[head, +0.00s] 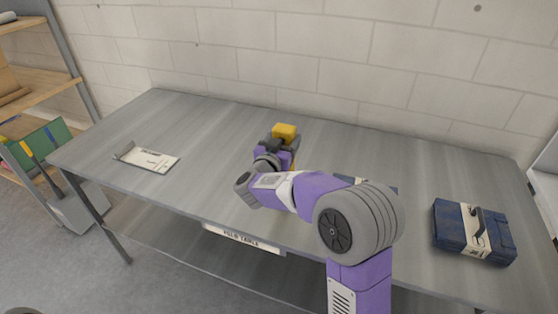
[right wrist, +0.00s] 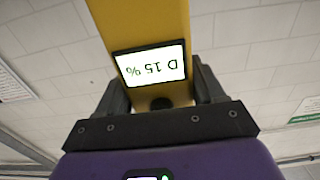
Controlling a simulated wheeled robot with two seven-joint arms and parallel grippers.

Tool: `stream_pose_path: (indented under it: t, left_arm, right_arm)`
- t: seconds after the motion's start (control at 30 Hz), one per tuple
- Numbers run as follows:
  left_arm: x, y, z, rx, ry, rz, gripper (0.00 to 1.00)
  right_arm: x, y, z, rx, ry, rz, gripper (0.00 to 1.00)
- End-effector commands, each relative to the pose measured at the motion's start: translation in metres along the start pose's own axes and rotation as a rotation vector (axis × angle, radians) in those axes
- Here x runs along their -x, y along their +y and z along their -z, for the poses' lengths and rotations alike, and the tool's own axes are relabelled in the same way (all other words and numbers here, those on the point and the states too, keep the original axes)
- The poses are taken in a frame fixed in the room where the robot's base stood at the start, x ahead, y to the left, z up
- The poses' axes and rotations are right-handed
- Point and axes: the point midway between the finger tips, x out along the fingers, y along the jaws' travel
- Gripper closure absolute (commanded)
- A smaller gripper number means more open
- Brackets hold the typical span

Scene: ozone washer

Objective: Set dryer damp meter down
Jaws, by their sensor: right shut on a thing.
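The damp meter is a yellow device whose top (head: 285,131) shows above my right gripper in the head view. In the right wrist view the yellow meter (right wrist: 145,22) runs up between the fingers, and its lit screen reads "D 15 %" upside down. My right gripper (head: 279,144) is shut on the meter, over the middle of the grey table (head: 215,125). In the right wrist view the dark fingers (right wrist: 160,95) press on both sides of the meter. The meter's lower end is mostly hidden by my arm, so I cannot tell whether it touches the table. My left gripper is not in view.
A clipboard with a white sheet (head: 148,159) lies on the table's left part. Another item is mostly hidden behind my arm. A label (head: 243,238) is on the front edge. Shelving (head: 38,95) stands at the left.

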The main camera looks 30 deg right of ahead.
Motion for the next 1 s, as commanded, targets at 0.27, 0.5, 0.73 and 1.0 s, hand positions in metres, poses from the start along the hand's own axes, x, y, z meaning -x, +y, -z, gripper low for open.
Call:
stream_pose_path:
  t: [0.27, 0.5, 0.73, 1.0]
  left_arm:
    - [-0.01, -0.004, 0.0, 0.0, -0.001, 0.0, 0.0]
    - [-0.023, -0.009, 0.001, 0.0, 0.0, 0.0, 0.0]
    - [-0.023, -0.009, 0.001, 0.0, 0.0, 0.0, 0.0]
    - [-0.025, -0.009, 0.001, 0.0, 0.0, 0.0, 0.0]
  right_arm:
    - [0.0, 0.0, -0.028, 0.0, 0.003, 0.001, 0.92]
    - [0.0, 0.0, -0.067, 0.001, 0.003, 0.001, 0.92]
    - [0.0, 0.0, -0.07, -0.002, 0.004, 0.002, 0.92]
    - [0.0, 0.0, -0.075, -0.001, 0.002, 0.002, 0.26]
